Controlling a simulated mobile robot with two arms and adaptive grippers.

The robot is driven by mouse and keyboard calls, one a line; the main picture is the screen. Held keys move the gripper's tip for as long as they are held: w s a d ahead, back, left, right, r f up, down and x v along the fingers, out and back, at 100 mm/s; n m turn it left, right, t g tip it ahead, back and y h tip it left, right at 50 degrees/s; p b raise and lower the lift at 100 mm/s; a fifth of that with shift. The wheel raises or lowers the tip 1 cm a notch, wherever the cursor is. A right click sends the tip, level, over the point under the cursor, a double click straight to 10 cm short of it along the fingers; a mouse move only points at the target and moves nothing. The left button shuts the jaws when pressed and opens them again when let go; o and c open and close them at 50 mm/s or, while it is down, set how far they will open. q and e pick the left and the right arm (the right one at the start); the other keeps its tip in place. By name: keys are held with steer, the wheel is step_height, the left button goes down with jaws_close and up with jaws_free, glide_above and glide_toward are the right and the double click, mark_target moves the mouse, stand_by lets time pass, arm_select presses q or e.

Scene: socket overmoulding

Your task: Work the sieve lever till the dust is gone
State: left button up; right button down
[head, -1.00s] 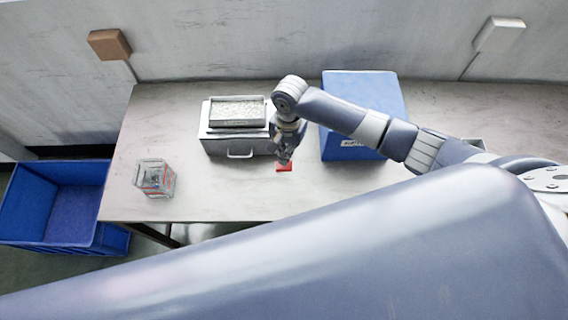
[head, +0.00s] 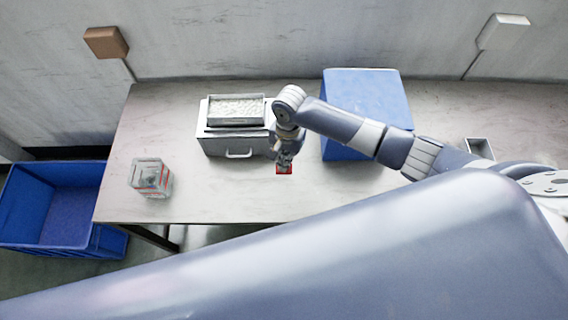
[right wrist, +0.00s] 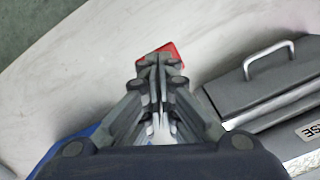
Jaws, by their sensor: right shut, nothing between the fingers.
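The sieve (head: 203,137) is a grey metal box with a tray of pale granules (head: 237,108) on top and a drawer handle (head: 239,155) in front. Its corner and handle show at the right of the right wrist view (right wrist: 262,92). A red flat piece (head: 285,172) is just right of the box's front; it also shows beyond my fingertips in the right wrist view (right wrist: 172,50). I cannot tell whether it is the lever's end. My right gripper (head: 284,163) is shut and empty, over the red piece and partly hiding it. Contact is unclear. My left gripper is out of view.
A large blue box (head: 362,92) stands right of the sieve, behind my right arm. A clear container (head: 150,178) stands near the table's left edge. A blue crate (head: 30,240) is at the left, lower than the table. The front middle of the table is clear.

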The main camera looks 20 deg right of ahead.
steer(key=shift+f, duration=0.8)
steer(key=shift+s, duration=0.1)
steer(key=shift+w+d+r+p, duration=0.3)
steer(key=shift+w+d, duration=0.2)
steer(key=shift+w, duration=0.1)
steer(key=shift+w+d+r+p, duration=0.2)
steer(key=shift+w+d+r, duration=0.05)
steer(key=shift+w+d, duration=0.3)
steer(key=shift+r, duration=0.1)
step_height(320, 180, up, 12)
steer(key=w, duration=0.1)
steer(key=shift+d, duration=0.4)
